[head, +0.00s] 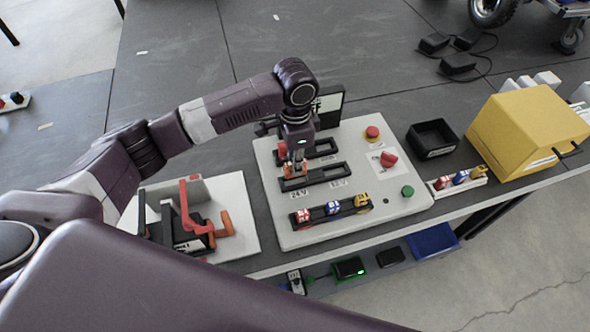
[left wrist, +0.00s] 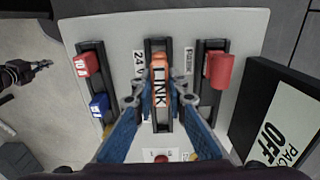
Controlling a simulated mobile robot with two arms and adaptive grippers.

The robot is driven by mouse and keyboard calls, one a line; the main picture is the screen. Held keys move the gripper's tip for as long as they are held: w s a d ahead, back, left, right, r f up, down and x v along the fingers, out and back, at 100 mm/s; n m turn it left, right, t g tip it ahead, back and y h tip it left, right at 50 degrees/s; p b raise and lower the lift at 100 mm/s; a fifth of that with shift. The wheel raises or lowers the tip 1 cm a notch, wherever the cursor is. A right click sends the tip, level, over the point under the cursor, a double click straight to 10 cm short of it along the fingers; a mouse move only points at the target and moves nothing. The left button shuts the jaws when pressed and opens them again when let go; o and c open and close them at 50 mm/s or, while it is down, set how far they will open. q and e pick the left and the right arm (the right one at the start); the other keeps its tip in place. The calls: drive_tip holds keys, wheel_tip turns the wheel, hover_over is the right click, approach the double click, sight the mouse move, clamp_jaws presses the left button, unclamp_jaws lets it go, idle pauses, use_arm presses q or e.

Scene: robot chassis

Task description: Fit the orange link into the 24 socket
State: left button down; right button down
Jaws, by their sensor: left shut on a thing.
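The orange link (left wrist: 160,72), lettered LINK, is between the blue fingers of my left gripper (left wrist: 160,100) in the left wrist view. It lies lengthwise along the middle black holder (left wrist: 162,122), at the end beside the 24 V label (left wrist: 138,64). In the head view my left gripper (head: 293,160) points down, shut on the orange link (head: 295,171), at the left end of the middle holder (head: 330,174), just above the 24 V label (head: 299,194). I cannot tell whether the link is seated or just above the socket. My right gripper is not in view.
The white panel (head: 268,170) also bears a rack of red, blue and yellow pieces (head: 332,208), a red block (left wrist: 219,70) in the other holder, a red knob (head: 388,159) and a green button (head: 407,191). A black PACK OFF sign (head: 330,105) stands behind.

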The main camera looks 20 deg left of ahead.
use_arm(q)
drive_tip(key=shift+f, duration=2.05)
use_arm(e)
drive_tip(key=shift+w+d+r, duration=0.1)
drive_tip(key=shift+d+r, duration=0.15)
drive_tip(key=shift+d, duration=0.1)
use_arm(q)
drive_tip(key=shift+s+f, duration=0.1)
drive_tip(key=c, duration=1.9)
unclamp_jaws()
